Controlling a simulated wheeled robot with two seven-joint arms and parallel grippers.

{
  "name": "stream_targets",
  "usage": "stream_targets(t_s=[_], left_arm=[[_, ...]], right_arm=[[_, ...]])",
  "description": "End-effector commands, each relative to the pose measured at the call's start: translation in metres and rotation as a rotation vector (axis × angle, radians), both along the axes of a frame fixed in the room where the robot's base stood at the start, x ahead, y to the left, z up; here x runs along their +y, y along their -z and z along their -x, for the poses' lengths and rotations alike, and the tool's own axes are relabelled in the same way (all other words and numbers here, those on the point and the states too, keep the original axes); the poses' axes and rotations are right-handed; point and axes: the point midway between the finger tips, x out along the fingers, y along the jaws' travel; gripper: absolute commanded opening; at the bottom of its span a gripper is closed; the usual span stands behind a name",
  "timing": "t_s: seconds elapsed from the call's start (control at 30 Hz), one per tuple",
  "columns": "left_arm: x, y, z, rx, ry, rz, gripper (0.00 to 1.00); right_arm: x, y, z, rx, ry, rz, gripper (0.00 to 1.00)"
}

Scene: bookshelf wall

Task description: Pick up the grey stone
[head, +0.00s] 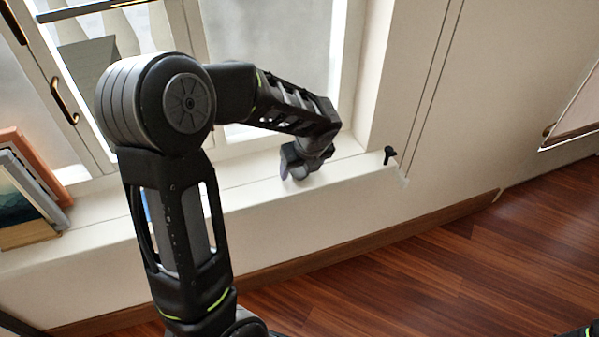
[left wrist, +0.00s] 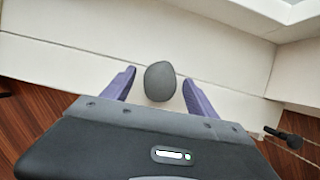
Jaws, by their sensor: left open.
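The grey stone (left wrist: 160,82) is a dark, smooth, rounded thing on the white sill in the left wrist view. My left gripper (left wrist: 158,86) is open, with one purple finger on each side of the stone. Gaps show between the stone and both fingers. In the head view my left gripper (head: 288,172) is over the white window sill (head: 352,168), near its right end. The stone cannot be made out in the head view, where my gripper and arm block the spot. My right gripper does not show.
A small black knob-like thing (head: 389,154) is at the sill's right end; it also shows in the left wrist view (left wrist: 290,138). Framed pictures (head: 30,190) lean at the far left. The window frame (head: 350,80) rises behind the sill. The wooden floor (head: 450,270) is clear.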

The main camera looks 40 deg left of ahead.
Motion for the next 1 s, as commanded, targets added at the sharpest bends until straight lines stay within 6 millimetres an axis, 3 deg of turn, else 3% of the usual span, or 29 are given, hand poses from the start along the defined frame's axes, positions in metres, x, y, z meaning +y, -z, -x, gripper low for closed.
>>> stream_targets(t_s=[0.53, 1.0], left_arm=[[-0.0001, -0.0009, 0.0, 0.0, 0.0, 0.0, 0.67], [-0.0001, -0.0009, 0.0, 0.0, 0.0, 0.0, 0.28]], right_arm=[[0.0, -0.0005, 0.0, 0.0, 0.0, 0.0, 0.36], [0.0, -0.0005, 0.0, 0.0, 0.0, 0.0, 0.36]])
